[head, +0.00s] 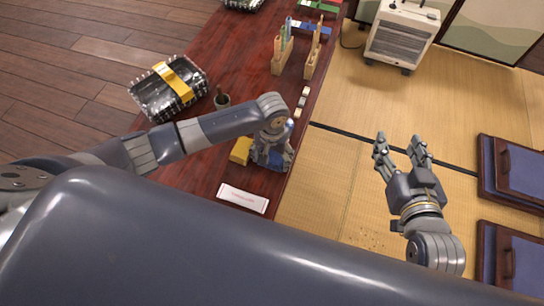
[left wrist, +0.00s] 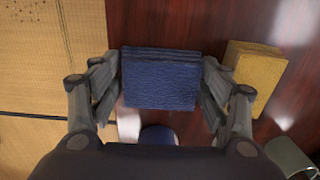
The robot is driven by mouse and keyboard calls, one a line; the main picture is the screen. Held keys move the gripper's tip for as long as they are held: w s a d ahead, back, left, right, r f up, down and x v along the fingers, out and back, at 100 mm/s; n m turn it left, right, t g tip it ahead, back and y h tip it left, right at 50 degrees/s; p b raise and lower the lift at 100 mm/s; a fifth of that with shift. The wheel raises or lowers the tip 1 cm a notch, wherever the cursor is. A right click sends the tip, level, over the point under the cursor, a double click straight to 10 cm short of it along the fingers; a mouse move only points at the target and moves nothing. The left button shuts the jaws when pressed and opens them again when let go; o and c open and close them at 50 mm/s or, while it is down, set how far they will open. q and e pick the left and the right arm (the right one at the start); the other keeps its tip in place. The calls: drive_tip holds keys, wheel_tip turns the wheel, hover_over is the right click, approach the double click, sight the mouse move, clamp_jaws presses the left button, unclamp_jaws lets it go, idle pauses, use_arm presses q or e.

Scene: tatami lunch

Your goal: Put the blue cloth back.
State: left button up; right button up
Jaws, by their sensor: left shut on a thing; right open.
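The blue cloth (left wrist: 160,82) is a folded dark blue block between the fingers of my left gripper (left wrist: 161,78) in the left wrist view. The gripper is shut on it from both sides. In the head view my left gripper (head: 271,152) is over the right edge of the dark red table, and the arm mostly hides the cloth there. I cannot tell whether the cloth touches the table. My right gripper (head: 401,150) is open and empty above the tatami, right of the table.
A yellow folded block (head: 241,151) lies beside my left gripper. A white card (head: 243,198) lies nearer. A dark cup (head: 222,101) and a wire-edged basket (head: 147,100) with a yellow handle-like strip stand left. Wooden holders (head: 281,66) stand farther back. A heater (head: 403,33) stands on the tatami.

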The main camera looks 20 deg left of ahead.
use_arm(q)
drive_tip(key=shift+f, duration=0.15)
drive_tip(key=o, duration=0.9)
drive_tip(key=shift+o, duration=0.2)
